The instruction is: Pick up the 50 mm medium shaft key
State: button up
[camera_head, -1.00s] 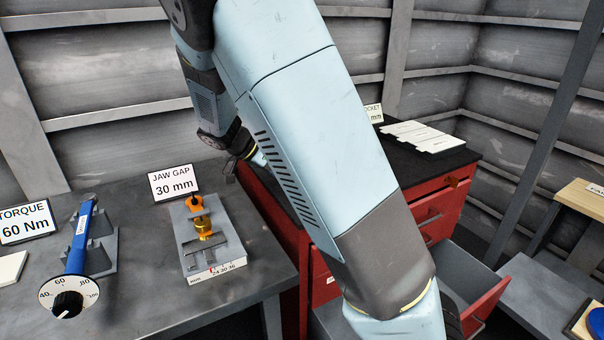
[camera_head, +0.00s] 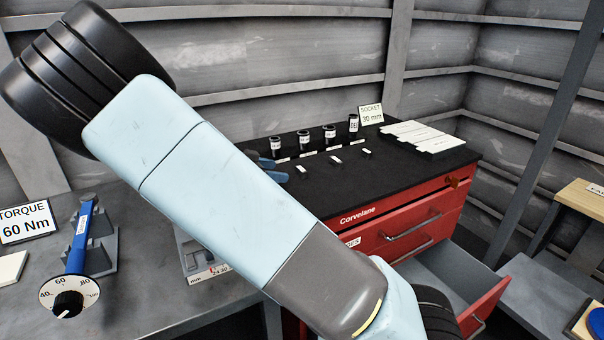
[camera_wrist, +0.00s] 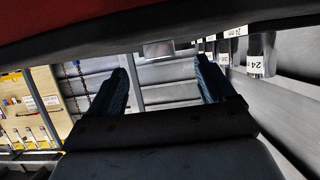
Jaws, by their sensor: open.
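Three small dark blocks with white tags lie in a row on the black top of the red cabinet: a left one (camera_head: 300,168), a middle one (camera_head: 335,159) and a right one (camera_head: 367,153). They look like the shaft keys, but their tags are too small to read, so I cannot tell which is the 50 mm medium one. My gripper (camera_head: 272,170) shows its blue fingertips just left of the row, the rest hidden behind my arm. In the wrist view my gripper (camera_wrist: 164,86) is open, with nothing between its fingers. A small grey block (camera_wrist: 158,49) shows beyond the fingers.
Several labelled sockets (camera_head: 304,140) stand behind the blocks, near a "SOCKET 30 mm" sign (camera_head: 371,115). A drawer (camera_head: 470,290) stands open below. A blue torque wrench (camera_head: 80,240) is on the left bench.

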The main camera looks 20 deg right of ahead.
aim_at(298, 170)
jog(key=shift+x, duration=1.1)
jog(key=shift+r+x, duration=0.15)
jog(key=shift+x, duration=1.15)
jog(key=shift+r+x, duration=0.15)
jog(key=shift+x, duration=1.15)
jog(key=shift+d, duration=0.15)
jog(key=c, duration=1.3)
jog(key=shift+o, duration=0.2)
jog(key=shift+r, duration=0.15)
